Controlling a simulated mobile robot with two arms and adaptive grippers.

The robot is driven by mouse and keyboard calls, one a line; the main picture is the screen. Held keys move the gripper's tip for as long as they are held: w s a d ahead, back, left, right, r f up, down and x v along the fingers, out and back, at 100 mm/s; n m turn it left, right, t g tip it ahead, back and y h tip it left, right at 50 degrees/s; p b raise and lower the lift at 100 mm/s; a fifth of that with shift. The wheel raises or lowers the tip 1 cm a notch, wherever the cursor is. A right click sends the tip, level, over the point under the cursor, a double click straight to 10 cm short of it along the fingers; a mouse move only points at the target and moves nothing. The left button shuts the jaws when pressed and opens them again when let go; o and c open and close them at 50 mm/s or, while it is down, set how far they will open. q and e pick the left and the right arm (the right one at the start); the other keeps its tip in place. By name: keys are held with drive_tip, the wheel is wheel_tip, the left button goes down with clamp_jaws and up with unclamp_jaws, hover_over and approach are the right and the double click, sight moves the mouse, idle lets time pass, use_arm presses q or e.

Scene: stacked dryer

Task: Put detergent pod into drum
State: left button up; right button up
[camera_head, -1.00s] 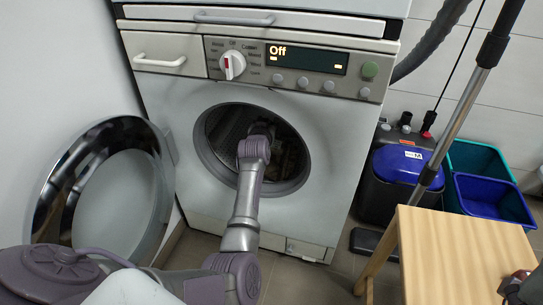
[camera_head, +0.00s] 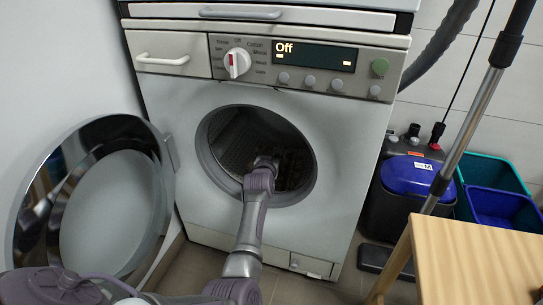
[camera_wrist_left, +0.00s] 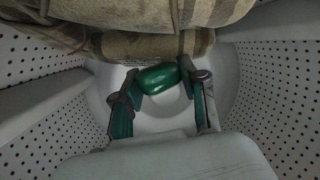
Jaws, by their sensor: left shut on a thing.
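The washing machine's drum (camera_head: 236,152) is open at the front, with its round door (camera_head: 112,205) swung out to the left. My left arm reaches into the drum opening, and its gripper (camera_wrist_left: 160,88) is inside. In the left wrist view, a green detergent pod (camera_wrist_left: 158,78) sits between the two fingertips, and the gripper is shut on it. The perforated drum wall (camera_wrist_left: 285,90) surrounds it. Brown-beige laundry (camera_wrist_left: 150,45) lies right beside the pod; I cannot tell whether they touch. In the head view the fingers and pod are hidden in the dark drum.
The round opening's rim (camera_head: 309,188) surrounds my forearm. A wooden stool or table (camera_head: 480,262) stands at the front right. A blue-lidded canister (camera_head: 408,176), blue and teal bins (camera_head: 503,209) and a metal pole (camera_head: 468,125) are at the right. The display reads Off.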

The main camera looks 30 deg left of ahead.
use_arm(q)
drive_tip(key=shift+f, duration=0.5)
drive_tip(key=o, duration=0.8)
drive_tip(key=shift+s+f, duration=0.1)
drive_tip(key=shift+f, duration=0.05)
drive_tip(key=shift+o, duration=0.5)
